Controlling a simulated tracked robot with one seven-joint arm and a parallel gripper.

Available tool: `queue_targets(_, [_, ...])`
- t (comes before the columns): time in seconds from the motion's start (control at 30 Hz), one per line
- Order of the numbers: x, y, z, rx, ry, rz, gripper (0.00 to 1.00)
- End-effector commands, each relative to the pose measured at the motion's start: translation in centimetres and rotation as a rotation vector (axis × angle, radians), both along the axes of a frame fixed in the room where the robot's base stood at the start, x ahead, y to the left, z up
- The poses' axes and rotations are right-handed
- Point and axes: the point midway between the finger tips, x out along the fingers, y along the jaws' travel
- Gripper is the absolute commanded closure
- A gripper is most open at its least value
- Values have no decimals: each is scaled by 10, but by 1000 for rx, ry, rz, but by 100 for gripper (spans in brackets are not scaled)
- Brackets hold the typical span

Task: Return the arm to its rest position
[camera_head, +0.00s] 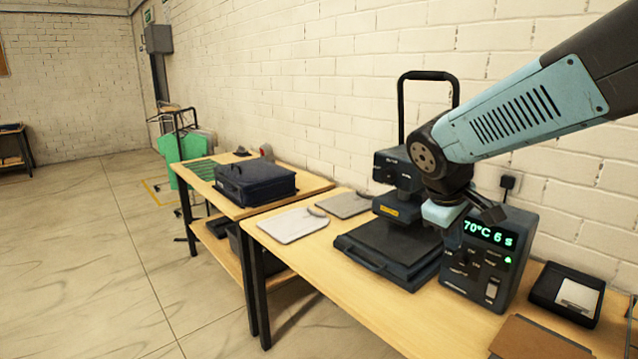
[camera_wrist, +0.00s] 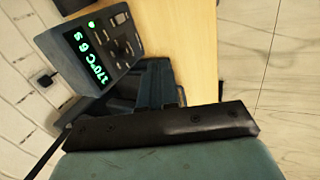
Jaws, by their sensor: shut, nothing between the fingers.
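My arm reaches in from the upper right in the head view, bent down over the table. My gripper (camera_head: 488,210) is shut and empty, in the air in front of the heat press controller (camera_head: 490,258), partly hiding the top of its casing. The controller display reads 170°C 6 s in the wrist view (camera_wrist: 90,50). In the wrist view my gripper (camera_wrist: 160,125) shows as a dark bar across the lower part. The heat press (camera_head: 390,250) stands left of the controller, its handle (camera_head: 428,76) up; my arm hides part of it.
The wooden table (camera_head: 350,295) also bears two grey flat boards (camera_head: 292,225) (camera_head: 344,204), a black tray (camera_head: 545,290) with a white pad, and a brown board (camera_head: 535,340). A brick wall (camera_head: 300,90) stands close behind.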

Motion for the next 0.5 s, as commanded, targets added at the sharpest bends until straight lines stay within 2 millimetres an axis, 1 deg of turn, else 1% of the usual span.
queue_targets(0.03, [-11,-2,6,42,-31,-45,100])
queue_targets(0.1, [-25,-2,13,106,-69,-108,100])
queue_targets(0.3, [-64,2,28,289,-177,-281,100])
queue_targets(0.5, [-94,10,40,453,-273,-417,100])
